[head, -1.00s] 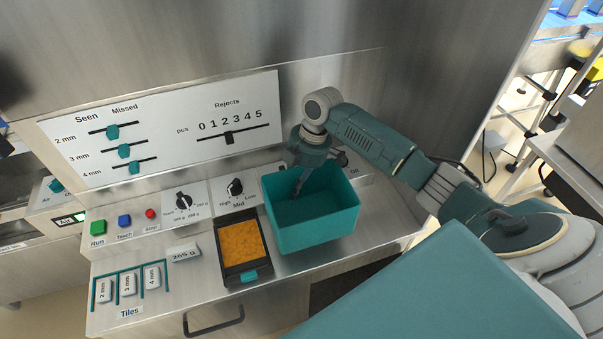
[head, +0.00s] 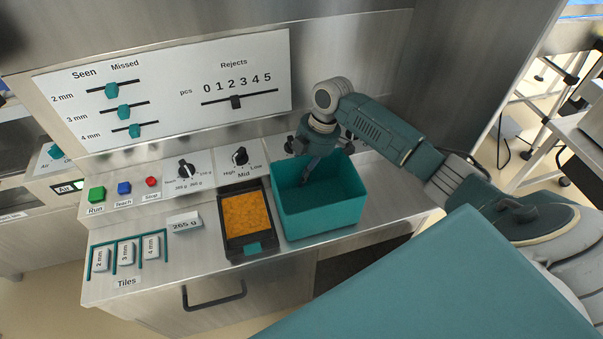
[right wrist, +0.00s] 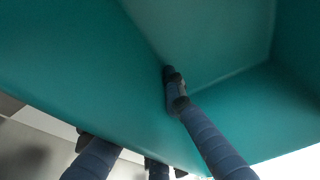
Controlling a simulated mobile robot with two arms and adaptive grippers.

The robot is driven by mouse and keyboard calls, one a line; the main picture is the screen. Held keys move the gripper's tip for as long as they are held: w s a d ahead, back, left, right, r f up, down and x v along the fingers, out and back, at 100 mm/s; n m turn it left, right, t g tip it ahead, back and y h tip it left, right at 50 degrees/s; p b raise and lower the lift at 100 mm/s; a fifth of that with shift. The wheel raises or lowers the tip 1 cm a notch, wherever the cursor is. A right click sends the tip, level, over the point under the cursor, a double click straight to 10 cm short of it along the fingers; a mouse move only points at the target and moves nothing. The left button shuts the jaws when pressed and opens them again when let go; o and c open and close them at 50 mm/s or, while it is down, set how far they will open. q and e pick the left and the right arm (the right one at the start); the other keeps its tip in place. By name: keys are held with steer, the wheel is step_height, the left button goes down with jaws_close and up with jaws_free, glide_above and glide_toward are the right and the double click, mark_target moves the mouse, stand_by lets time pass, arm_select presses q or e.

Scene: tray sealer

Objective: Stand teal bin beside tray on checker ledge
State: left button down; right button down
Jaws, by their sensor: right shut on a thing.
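The teal bin (head: 322,215) is upright and open-topped on the steel checker ledge (head: 385,208), just right of the tray; whether its base touches the ledge cannot be told. The tray (head: 231,243) is black, holds orange contents and has a teal tab at its front. A narrow gap shows between the two. My right gripper (head: 308,166) is shut on the bin's back wall, one finger inside. In the right wrist view the bin (right wrist: 75,65) fills most of the picture, with a finger against its inner face. My left gripper is not in view.
Behind the ledge are a knob marked Mid (head: 239,156), another knob (head: 187,169) and Run, Teach and Stop buttons. A 265 g block (head: 184,222) and a rack of tiles (head: 126,252) lie left of the tray. Bare ledge shows right of the bin.

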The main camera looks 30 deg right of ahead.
stand_by(0.4)
steer(key=c, duration=1.8)
jaws_free()
steer(key=o, duration=0.6)
steer(key=shift+o, duration=0.4)
steer(key=shift+r, duration=0.1)
